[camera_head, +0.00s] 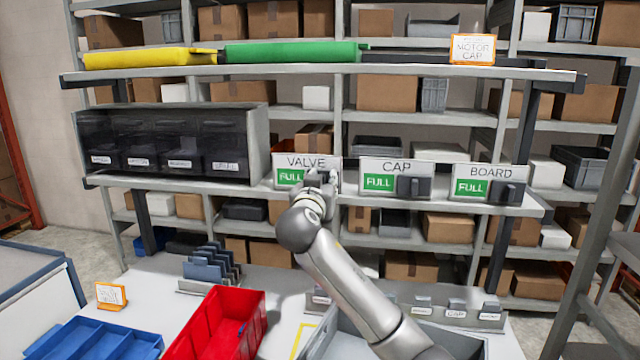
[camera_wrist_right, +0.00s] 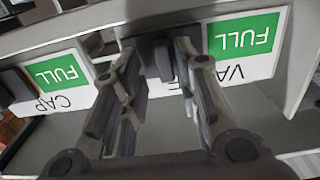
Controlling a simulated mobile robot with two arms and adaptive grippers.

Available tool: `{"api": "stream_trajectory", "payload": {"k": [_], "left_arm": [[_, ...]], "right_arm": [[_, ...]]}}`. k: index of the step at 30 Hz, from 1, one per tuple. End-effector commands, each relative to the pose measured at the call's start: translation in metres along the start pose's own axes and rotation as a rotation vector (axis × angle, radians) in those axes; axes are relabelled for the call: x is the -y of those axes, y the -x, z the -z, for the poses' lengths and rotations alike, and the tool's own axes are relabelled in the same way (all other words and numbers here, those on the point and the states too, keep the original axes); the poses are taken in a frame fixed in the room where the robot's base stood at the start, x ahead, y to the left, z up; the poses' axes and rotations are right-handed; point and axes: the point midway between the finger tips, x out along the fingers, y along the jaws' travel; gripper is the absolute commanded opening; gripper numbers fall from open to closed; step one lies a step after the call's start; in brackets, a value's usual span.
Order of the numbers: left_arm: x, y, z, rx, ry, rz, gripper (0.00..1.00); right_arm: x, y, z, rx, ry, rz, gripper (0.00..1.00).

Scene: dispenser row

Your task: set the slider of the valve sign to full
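The valve sign (camera_head: 307,161) hangs at the left of the sign row, with a green FULL field (camera_head: 288,177) showing on its left part. In the head view my right gripper covers the sign's right part. In the right wrist view, upside down, the dark slider (camera_wrist_right: 156,60) sits between the fingers of my right gripper (camera_wrist_right: 155,52), beside the green FULL field (camera_wrist_right: 245,37). My right gripper (camera_head: 322,176) is at the sign, its fingers apart on either side of the slider. I cannot tell whether they touch it. My left gripper is not in view.
The cap sign (camera_head: 397,167) and board sign (camera_head: 492,171) stand to the right, both showing green FULL with dark sliders at their right. Dark dispensers (camera_head: 165,142) stand to the left. Below are a red bin (camera_head: 215,325) and a blue tray (camera_head: 85,342). A shelf (camera_head: 420,68) runs above.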

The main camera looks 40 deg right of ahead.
Motion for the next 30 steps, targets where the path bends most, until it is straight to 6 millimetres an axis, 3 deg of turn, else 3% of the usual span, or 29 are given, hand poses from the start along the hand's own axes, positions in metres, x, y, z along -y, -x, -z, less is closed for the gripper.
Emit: {"api": "stream_trajectory", "payload": {"k": [9, 13, 24, 30], "left_arm": [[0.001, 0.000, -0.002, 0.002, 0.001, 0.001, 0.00], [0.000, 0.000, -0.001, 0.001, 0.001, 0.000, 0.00], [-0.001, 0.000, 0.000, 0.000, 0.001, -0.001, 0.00], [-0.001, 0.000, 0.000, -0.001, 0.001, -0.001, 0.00]], "right_arm": [[0.001, 0.001, 0.001, -0.003, -0.002, 0.002, 0.34], [0.002, 0.011, 0.002, -0.004, -0.004, 0.005, 0.34], [0.001, 0.084, 0.001, -0.002, -0.005, 0.006, 0.34], [0.000, 0.112, 0.000, -0.001, -0.003, 0.003, 0.34]]}}
